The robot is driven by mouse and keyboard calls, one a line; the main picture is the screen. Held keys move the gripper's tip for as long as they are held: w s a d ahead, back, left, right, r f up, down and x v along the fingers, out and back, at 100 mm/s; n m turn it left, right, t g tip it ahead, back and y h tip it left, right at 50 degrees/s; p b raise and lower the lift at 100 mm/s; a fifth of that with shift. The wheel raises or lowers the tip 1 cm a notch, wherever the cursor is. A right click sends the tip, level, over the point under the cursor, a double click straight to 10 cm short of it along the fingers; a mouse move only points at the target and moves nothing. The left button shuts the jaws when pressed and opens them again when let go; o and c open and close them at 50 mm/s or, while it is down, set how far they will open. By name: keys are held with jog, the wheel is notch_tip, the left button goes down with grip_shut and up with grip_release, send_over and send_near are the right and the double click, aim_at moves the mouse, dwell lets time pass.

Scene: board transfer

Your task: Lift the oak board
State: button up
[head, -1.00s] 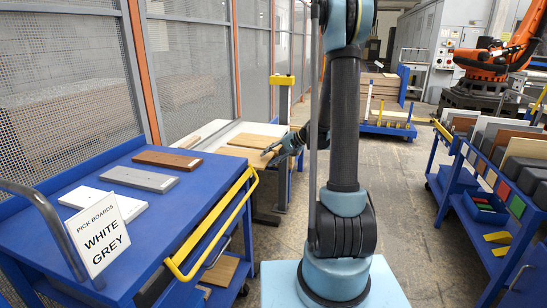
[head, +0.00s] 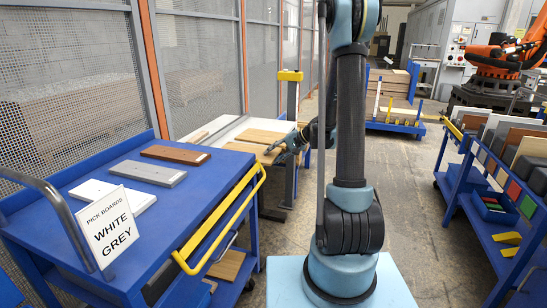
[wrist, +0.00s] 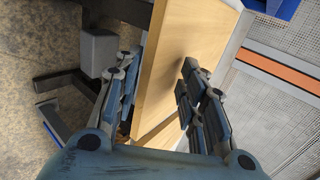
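The oak board (head: 259,136) lies on the bench beyond the blue cart, in the head view. A second light wood board (head: 241,147) lies beside it there. In the wrist view an oak board (wrist: 190,45) runs up between the fingers of my gripper (wrist: 160,98). One finger is over its broad face, with a shadow below it. The other is beyond its near edge. My gripper is open around the board's edge, with a gap at the face. In the head view my gripper (head: 277,146) is small, at the board's right end.
The blue cart (head: 110,232) at left carries brown (head: 176,154), grey (head: 148,173) and white (head: 112,194) boards. Its sign (head: 108,227) reads "PICK BOARDS WHITE GREY". A yellow-topped post (head: 290,76) stands behind the bench. A blue rack (head: 450,180) stands at right. Floor between is clear.

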jog(key=shift+a+r+t+y, duration=0.15)
jog(key=shift+r+t+y, duration=0.15)
jog(key=shift+r+y, duration=0.6)
jog(key=shift+r, duration=0.3)
jog(key=shift+w+a+r+y, duration=0.1)
jog(key=shift+a+r+y, duration=0.1)
jog(key=shift+r+y, duration=0.65)
jog(key=shift+r, duration=0.4)
jog(key=shift+a+r+t+y, duration=0.2)
jog(key=shift+r+t+y, duration=0.25)
jog(key=shift+r, duration=0.55)
